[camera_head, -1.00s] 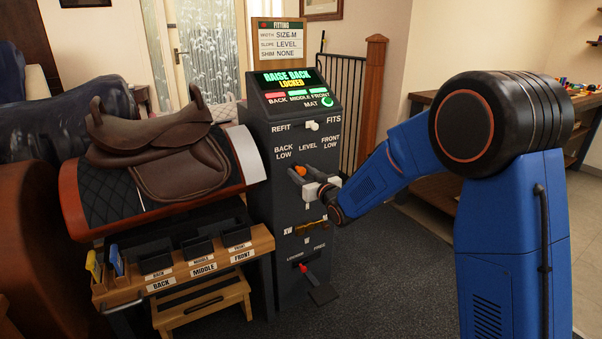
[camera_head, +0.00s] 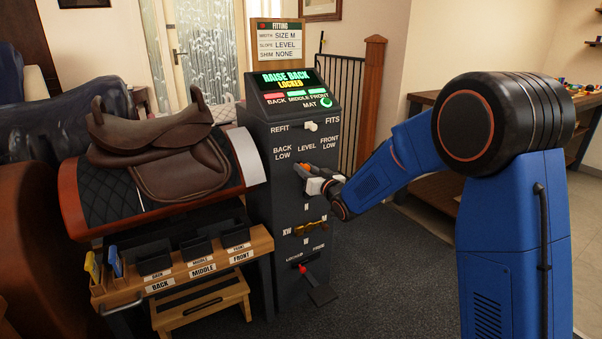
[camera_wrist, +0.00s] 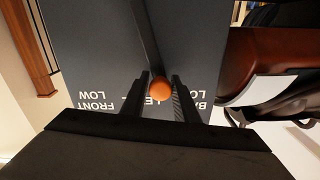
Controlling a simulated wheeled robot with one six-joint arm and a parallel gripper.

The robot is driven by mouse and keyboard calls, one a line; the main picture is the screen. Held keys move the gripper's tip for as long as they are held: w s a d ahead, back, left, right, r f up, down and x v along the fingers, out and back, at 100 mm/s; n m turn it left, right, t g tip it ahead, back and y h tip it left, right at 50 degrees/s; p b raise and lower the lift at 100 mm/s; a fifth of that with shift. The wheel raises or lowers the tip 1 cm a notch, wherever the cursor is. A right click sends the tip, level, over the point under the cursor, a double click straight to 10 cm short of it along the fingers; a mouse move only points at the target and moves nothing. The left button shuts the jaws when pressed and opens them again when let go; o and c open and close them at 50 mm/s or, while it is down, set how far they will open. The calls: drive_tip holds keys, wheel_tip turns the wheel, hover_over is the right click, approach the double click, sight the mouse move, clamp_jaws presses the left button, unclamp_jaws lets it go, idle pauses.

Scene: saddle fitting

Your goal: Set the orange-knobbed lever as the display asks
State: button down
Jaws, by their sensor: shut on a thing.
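The lever's orange knob (camera_wrist: 160,88) sits between the two dark fingers of my gripper (camera_wrist: 161,76) in the wrist view, which is upside down to the labels. My gripper is shut on it. In the head view my gripper (camera_head: 311,173) is at the front of the dark console (camera_head: 270,200), below the word LEVEL, and mostly covers the orange knob (camera_head: 303,167). BACK LOW and FRONT LOW are printed to either side. The display (camera_head: 285,81) reads RAISE BACK, LOCKED. The lever's dark bar (camera_wrist: 146,35) runs up from the knob in the wrist view.
A red-handled lever (camera_head: 302,268) marked LOCKED and FREE is low on the console. A white REFIT/FITS knob (camera_head: 311,126) is above. A brown saddle (camera_head: 165,150) rests on a stand at left. A fitting card (camera_head: 280,40) says slope LEVEL. Carpet is clear at right.

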drive_tip(key=shift+w+d+r+m, duration=0.15)
drive_tip(key=shift+w+d+m, duration=0.35)
drive_tip(key=shift+d+m, duration=0.3)
drive_tip(key=shift+w+d+r+m, duration=0.1)
drive_tip(key=shift+w+d+m, duration=0.4)
drive_tip(key=shift+d+m, duration=0.25)
drive_tip(key=c, duration=1.5)
unclamp_jaws()
drive_tip(key=shift+o, duration=0.2)
drive_tip(key=v, duration=1.7)
drive_tip(key=shift+s, duration=0.2)
drive_tip(key=shift+d, duration=0.2)
